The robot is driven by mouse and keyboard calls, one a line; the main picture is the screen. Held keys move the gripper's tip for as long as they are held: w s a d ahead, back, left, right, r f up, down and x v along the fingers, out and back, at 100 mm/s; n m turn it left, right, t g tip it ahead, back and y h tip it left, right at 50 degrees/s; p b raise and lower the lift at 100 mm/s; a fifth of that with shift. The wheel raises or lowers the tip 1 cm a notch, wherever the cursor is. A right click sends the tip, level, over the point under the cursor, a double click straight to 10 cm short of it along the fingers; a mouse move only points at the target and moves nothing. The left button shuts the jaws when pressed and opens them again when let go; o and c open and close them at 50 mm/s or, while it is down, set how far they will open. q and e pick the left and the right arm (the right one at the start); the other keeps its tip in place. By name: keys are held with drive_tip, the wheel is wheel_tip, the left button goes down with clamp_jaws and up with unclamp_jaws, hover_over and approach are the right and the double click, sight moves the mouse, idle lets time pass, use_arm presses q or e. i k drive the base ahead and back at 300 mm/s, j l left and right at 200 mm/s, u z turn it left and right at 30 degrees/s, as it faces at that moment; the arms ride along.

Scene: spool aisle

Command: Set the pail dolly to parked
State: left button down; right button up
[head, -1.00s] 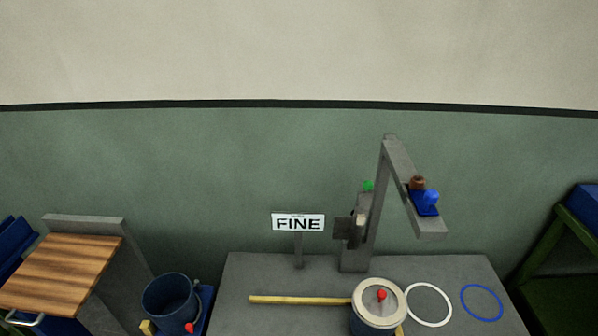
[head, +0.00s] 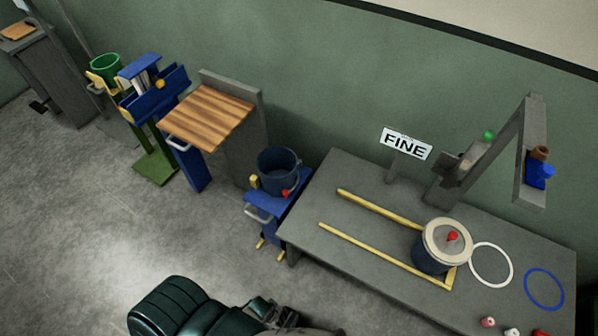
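A blue stand with a light handle and yellow feet, which looks like the pail dolly (head: 262,226), stands on the floor at the left end of the grey table. A dark blue pail (head: 278,172) sits on its top, with a red knob at the pail's lower right. The stand is beside the table; I cannot tell whether they touch. Dark teal parts of my own arm show at the bottom edge, apart from the dolly. Neither gripper can be made out.
A wood-topped stand (head: 208,118) and a green-legged rack (head: 152,165) stand left. Floor in front is clear.

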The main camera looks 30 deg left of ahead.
sight(272, 211)
drive_tip(key=u, duration=1.35)
